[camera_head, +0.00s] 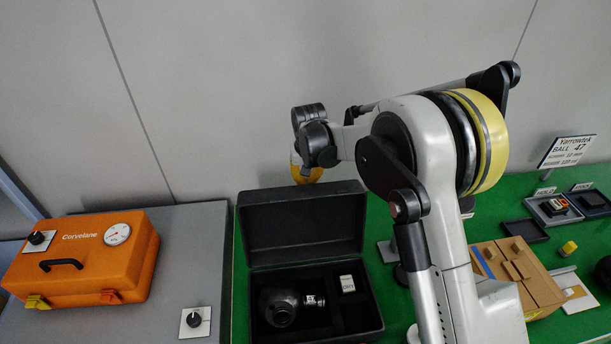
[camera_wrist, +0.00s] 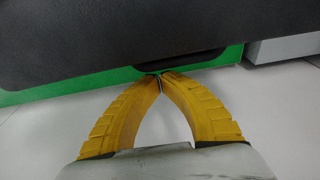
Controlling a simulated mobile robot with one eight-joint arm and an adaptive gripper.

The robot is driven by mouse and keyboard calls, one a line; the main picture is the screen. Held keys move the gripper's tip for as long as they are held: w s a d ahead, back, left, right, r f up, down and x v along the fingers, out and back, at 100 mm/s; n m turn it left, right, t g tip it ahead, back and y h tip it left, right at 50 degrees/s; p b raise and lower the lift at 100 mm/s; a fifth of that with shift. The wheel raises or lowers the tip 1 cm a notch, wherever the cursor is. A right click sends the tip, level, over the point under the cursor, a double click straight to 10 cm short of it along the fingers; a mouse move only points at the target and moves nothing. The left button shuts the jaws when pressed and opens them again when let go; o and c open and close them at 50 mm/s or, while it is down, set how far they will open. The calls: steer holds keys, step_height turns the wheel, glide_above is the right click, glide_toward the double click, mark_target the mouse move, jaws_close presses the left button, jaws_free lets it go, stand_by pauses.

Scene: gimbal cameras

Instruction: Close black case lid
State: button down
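The black case (camera_head: 374,318) stands on the green surface with its lid (camera_head: 303,228) raised upright at the back. A dark round object (camera_head: 280,306) and a small white labelled block (camera_head: 347,284) lie inside. My gripper (camera_head: 307,172) is at the lid's top edge in the head view, apparently behind it, with its fingertips hidden. In the wrist view my gripper (camera_wrist: 160,76) has its yellow fingertips together with nothing visible between them. They are close to a large dark surface (camera_wrist: 100,35), likely the lid's back; contact cannot be told.
An orange case (camera_head: 85,258) and a knob plate (camera_head: 194,322) are on the grey surface at left. A tan box (camera_head: 515,277), small trays (camera_head: 525,230) and a sign (camera_head: 566,152) are at right. A grey wall (camera_head: 220,90) stands behind.

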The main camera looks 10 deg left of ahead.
steer(key=shift+s+d+r, duration=0.1)
steer(key=shift+s+r, duration=0.1)
steer(key=shift+s, duration=0.2)
